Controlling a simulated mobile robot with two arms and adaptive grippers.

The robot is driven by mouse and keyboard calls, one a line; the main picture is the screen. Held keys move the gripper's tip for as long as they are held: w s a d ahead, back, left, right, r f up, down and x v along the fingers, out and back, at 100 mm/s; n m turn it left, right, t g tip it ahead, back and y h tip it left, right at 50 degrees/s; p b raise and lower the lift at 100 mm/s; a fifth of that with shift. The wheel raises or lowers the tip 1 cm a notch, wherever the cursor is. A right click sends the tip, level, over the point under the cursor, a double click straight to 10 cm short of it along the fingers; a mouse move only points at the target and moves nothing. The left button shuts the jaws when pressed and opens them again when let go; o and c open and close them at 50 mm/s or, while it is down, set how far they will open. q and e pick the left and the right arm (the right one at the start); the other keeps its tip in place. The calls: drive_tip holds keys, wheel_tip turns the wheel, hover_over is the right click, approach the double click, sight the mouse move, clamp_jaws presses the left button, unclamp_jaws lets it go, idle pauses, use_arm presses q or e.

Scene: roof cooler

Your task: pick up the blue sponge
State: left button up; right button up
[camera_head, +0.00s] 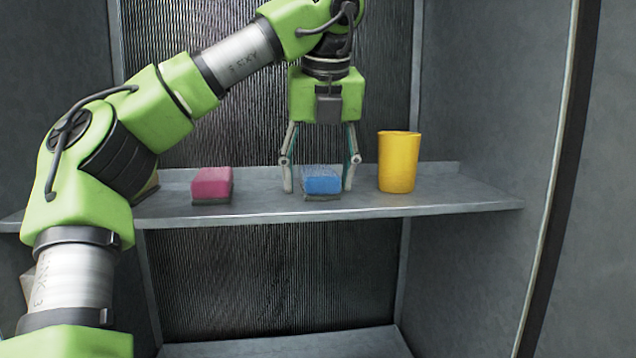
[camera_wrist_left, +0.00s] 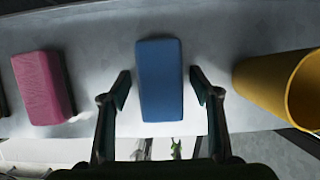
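The blue sponge (camera_head: 321,181) lies on the grey metal shelf (camera_head: 440,197), between a pink sponge and a yellow cup. My left gripper (camera_head: 319,188) points down over it, with one finger on each side of the sponge. In the left wrist view the blue sponge (camera_wrist_left: 160,80) sits between the two open fingertips (camera_wrist_left: 158,82), with a visible gap on both sides. The left gripper is open and holds nothing. My right gripper does not show in either view.
A pink sponge (camera_head: 212,185) lies to the left of the blue one. A yellow cup (camera_head: 398,161) stands close to the right of the gripper. A yellowish item (camera_head: 147,188) is partly hidden behind my left arm. Bare shelf lies right of the cup.

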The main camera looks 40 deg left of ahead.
sight(319, 170)
use_arm(q)
drive_tip(key=shift+s+d, duration=0.1)
drive_tip(key=c, duration=0.7)
drive_tip(key=shift+r, duration=0.4)
wheel_tip(319, 170, up, 8)
drive_tip(key=shift+r, duration=0.85)
